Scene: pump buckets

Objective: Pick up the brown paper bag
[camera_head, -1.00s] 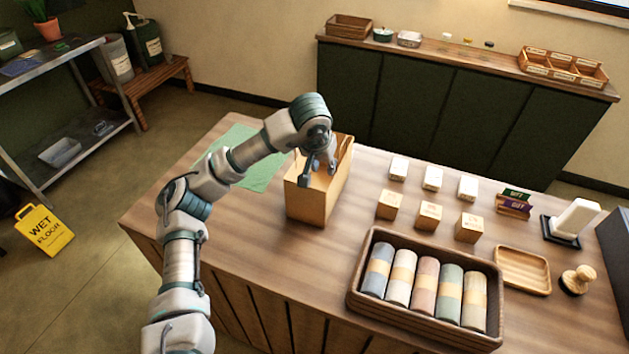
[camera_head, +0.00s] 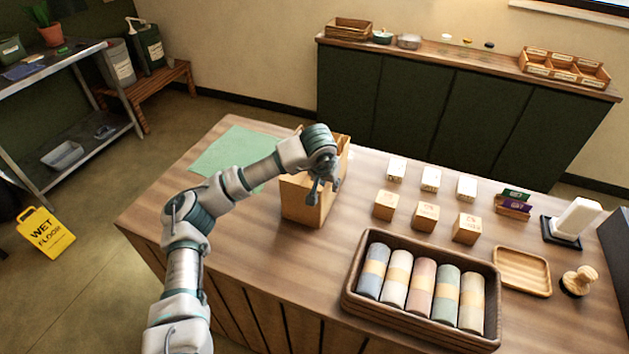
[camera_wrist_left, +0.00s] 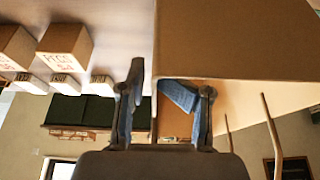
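The brown paper bag (camera_head: 298,205) stands upright on the wooden counter, partly hidden behind my left arm. My left gripper (camera_head: 316,192) points down at the bag's right side, near its top rim. In the left wrist view, the bag (camera_wrist_left: 240,38) fills the upper right, and its thin handles rise at the lower right. The fingers of my left gripper (camera_wrist_left: 158,85) stand apart there, one on each side of a bag wall edge. I cannot tell whether either finger touches the wall. My right gripper is in neither view.
Small boxes (camera_head: 425,216) stand in two rows right of the bag. A dark tray of rolled cloths (camera_head: 352,296) lies at the front. A green mat (camera_head: 226,150) lies behind my arm. The counter between bag and tray is clear.

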